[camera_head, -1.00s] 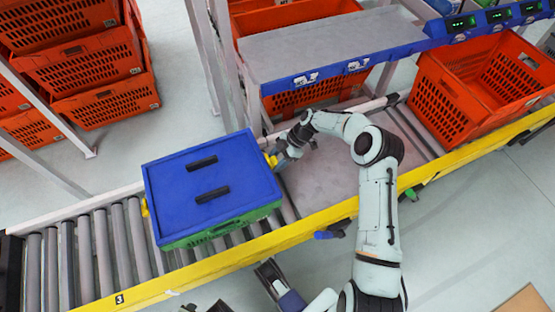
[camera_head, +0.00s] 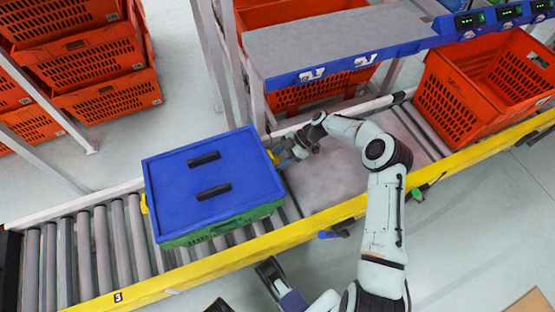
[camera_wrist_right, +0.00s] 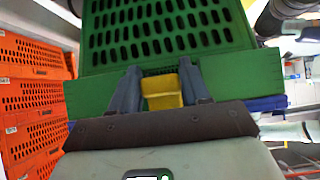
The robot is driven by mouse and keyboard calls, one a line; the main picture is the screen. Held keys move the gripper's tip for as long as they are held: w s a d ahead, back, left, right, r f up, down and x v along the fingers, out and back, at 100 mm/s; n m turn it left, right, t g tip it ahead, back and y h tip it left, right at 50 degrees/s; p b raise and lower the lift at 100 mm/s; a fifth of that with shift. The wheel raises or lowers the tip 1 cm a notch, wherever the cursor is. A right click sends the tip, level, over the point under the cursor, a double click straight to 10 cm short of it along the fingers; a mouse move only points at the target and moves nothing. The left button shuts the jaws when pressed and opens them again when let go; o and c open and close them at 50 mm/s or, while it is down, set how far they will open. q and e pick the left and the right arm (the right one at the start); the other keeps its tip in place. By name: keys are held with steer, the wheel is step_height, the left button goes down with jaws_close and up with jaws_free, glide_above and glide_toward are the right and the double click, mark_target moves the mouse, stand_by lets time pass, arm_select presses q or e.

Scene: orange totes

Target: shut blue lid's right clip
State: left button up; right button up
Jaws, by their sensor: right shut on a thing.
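A green crate (camera_head: 222,230) with a flat blue lid (camera_head: 235,172) stands on the roller conveyor. The lid lies level on the crate and has two black handles. The right yellow clip (camera_head: 273,157) is on the crate's right side. In the right wrist view the yellow clip (camera_wrist_right: 162,92) sits between the fingers of my right gripper (camera_wrist_right: 161,88), in front of the green crate wall. My right gripper (camera_head: 279,156) is shut on this clip, coming from the right. The fingers partly hide the clip in the head view. The left yellow clip (camera_head: 144,204) shows at the crate's left side.
The conveyor's yellow rail (camera_head: 215,265) runs along the front. A grey shelf with a blue edge (camera_head: 345,68) stands behind. An orange tote (camera_head: 450,100) is on the conveyor at the right. Stacked orange totes (camera_head: 105,98) stand at the back left. The rollers left of the crate are clear.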

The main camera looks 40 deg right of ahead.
steer(key=o, duration=1)
steer(key=shift+r, duration=0.1)
arm_select(q)
steer(key=w, duration=0.1)
steer(key=w+r+p, duration=0.1)
steer(key=r+t, duration=0.1)
steer(key=shift+w+d+r, duration=0.25)
steer(key=shift+w, duration=0.15)
arm_select(e)
steer(key=v, duration=1.3)
steer(key=shift+r, duration=0.1)
